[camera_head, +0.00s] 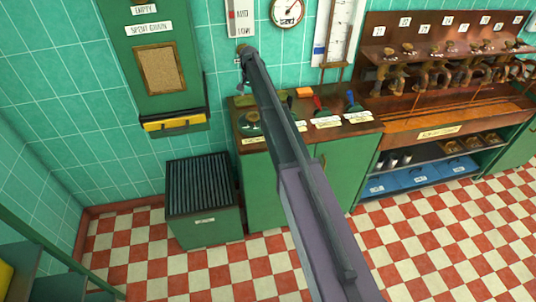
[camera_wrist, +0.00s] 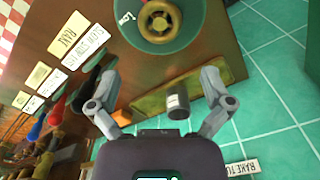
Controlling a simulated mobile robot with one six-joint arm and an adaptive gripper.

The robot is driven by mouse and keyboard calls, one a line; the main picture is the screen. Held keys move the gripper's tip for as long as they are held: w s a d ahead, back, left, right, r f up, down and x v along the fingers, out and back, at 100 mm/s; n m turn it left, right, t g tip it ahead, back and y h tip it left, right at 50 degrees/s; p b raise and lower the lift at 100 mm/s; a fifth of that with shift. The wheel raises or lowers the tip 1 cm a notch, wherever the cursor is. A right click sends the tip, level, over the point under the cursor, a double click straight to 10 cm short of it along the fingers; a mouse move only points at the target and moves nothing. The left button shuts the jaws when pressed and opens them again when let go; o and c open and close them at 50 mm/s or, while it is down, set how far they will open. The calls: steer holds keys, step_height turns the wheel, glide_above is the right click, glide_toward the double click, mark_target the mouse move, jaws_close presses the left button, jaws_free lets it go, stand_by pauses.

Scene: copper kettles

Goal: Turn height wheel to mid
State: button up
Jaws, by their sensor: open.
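The height wheel (camera_wrist: 160,22) is a round brass knob with a reddish centre on a green disc, at the top of the wrist view. A "LOW" mark (camera_wrist: 126,18) shows on the disc to its left. In the head view a green disc with a brass middle (camera_head: 250,121) sits on the counter's left end. My gripper (camera_wrist: 161,72) is open and empty, its fingers spread below the wheel in the wrist picture and apart from it. In the head view my arm hides part of the counter, and the fingers are hard to make out.
An orange block (camera_head: 304,92), red and blue handled tools and paper labels share the wooden counter (camera_head: 352,129). A slatted green bin (camera_head: 203,226) stands at left.

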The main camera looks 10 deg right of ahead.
steer(key=s+f+n+b, duration=0.2)
steer(key=s+f+b, duration=0.1)
steer(key=s, duration=1.3)
steer(key=s+f+n+b, duration=0.2)
steer(key=s+f+b, duration=0.1)
steer(key=s, duration=1.3)
steer(key=shift+s+f+n+b, duration=0.15)
steer(key=shift+f+n+b, duration=0.1)
steer(key=shift+n+b, duration=0.25)
steer(key=s+n, duration=0.1)
steer(key=s, duration=1.2)
steer(key=shift+s+n, duration=0.15)
steer(key=shift+n, duration=0.25)
